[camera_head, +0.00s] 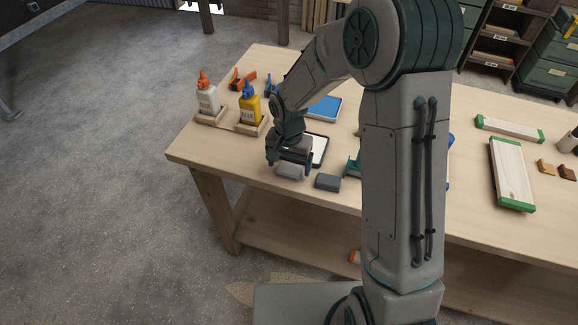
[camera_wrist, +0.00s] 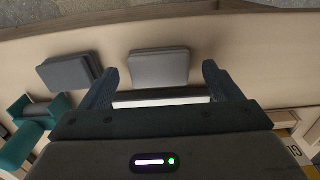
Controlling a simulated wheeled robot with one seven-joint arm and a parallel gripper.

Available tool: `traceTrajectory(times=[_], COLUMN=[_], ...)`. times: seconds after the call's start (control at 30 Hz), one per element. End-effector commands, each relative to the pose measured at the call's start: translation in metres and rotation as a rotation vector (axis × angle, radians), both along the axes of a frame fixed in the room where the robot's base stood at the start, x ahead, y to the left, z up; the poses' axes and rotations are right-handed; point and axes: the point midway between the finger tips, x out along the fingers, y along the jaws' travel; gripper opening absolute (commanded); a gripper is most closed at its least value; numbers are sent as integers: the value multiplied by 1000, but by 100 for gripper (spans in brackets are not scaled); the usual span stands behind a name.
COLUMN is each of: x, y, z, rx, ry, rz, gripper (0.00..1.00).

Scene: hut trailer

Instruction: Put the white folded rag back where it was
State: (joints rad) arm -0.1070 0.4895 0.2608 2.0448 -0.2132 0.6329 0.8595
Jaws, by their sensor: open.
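The white folded rag (camera_head: 290,171), pale grey-white in this light, lies flat on the workbench near its front edge. In the wrist view the rag (camera_wrist: 159,65) appears between the two fingertips, with a gap on each side. My gripper (camera_head: 291,160) is open and points down at the rag. In the wrist view my gripper (camera_wrist: 159,75) has its fingers spread wide, with nothing held. A white mat or tray with a dark rim (camera_head: 320,148) lies just behind the rag, partly hidden by my gripper.
A dark grey folded cloth or block (camera_head: 327,182) lies right of the rag. A teal object (camera_head: 352,167) stands beyond it, partly behind my arm. White (camera_head: 208,101) and yellow (camera_head: 250,110) glue bottles stand in wooden holders at the left. Bare bench (camera_head: 225,152) lies left of the rag.

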Motion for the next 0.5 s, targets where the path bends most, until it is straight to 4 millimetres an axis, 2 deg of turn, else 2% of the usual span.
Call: traceTrajectory(times=[0.3,0.5], x=[1,0], y=[0,0], z=[67,95], rx=[2,2], ry=[-5,-2], rz=[-2,-1], gripper=[85,85])
